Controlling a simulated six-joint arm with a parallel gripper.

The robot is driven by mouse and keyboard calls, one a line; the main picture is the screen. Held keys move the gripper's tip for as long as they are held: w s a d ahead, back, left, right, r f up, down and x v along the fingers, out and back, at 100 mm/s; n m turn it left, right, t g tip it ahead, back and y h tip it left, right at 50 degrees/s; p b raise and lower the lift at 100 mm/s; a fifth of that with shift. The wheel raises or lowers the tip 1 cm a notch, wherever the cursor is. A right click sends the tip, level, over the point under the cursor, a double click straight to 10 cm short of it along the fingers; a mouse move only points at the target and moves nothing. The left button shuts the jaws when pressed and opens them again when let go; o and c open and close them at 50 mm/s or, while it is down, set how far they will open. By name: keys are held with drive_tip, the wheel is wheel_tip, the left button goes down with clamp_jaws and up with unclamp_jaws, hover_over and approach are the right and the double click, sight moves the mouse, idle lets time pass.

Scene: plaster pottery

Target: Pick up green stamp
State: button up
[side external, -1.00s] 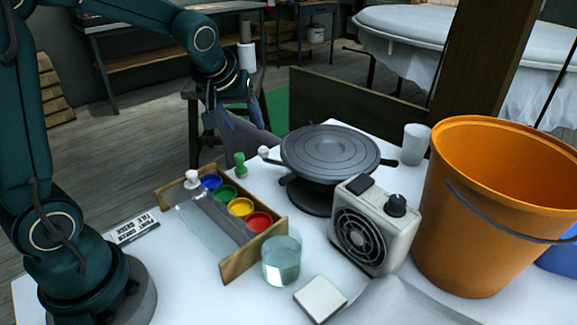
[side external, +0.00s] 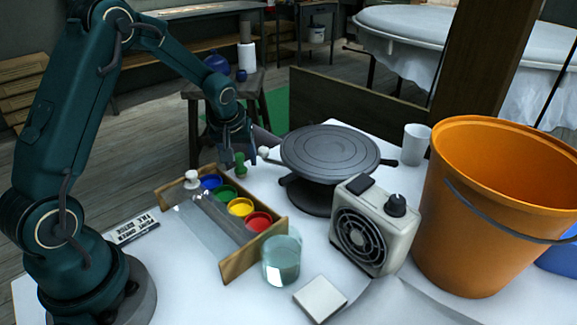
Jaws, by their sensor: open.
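The green stamp (side external: 240,163) stands upright on the white table, just behind the paint tray and left of the turntable. My gripper (side external: 239,156) points down at the stamp, with its fingers at or just above the stamp's top. The jaws are open. The fingers overlap the stamp's upper part in this view, so I cannot tell whether they are around it or behind it.
A wooden tray (side external: 237,266) holds blue, green, yellow and red paint pots. A white-knobbed stamp (side external: 192,179) is at its left end. A grey turntable (side external: 335,150) stands close right.

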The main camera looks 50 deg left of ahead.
sight(239, 154)
clamp_jaws()
drive_tip(key=shift+r, duration=0.1)
drive_tip(key=shift+r, duration=0.55)
wheel_tip(239, 154, up, 3)
drive_tip(key=shift+w+r, duration=0.1)
drive_tip(key=s+a+r, duration=0.6)
drive_tip(key=s+a, duration=0.1)
drive_tip(key=s, duration=0.2)
drive_tip(key=shift+s+a+r, duration=0.15)
drive_tip(key=shift+a+r, duration=0.05)
drive_tip(key=shift+r, duration=0.05)
drive_tip(key=shift+d, duration=0.1)
